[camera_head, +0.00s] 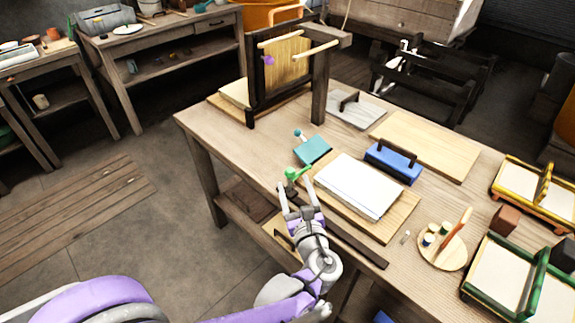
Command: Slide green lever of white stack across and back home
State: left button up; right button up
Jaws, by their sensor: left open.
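The white stack (360,186) lies flat on a wooden board on the workbench. The green lever (294,173) stands at the left edge of that board. My left gripper (295,190) is at the bench's front edge, with its fingers pointing at the lever. Its fingers are apart, just below the lever; whether they touch it I cannot tell. My right gripper is not in view.
A teal block (313,150) lies just behind the lever. A blue block with a handle (393,163) sits behind the stack. A dark wooden frame (284,65) stands at the back left. A round wooden stand (442,247) is at the right.

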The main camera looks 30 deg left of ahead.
aim_at(299, 175)
pick_arm(q)
jog(key=x, duration=0.8)
jog(key=shift+w+a+b, duration=0.25)
jog(key=shift+b, duration=0.05)
grip_shut()
dwell(1.0)
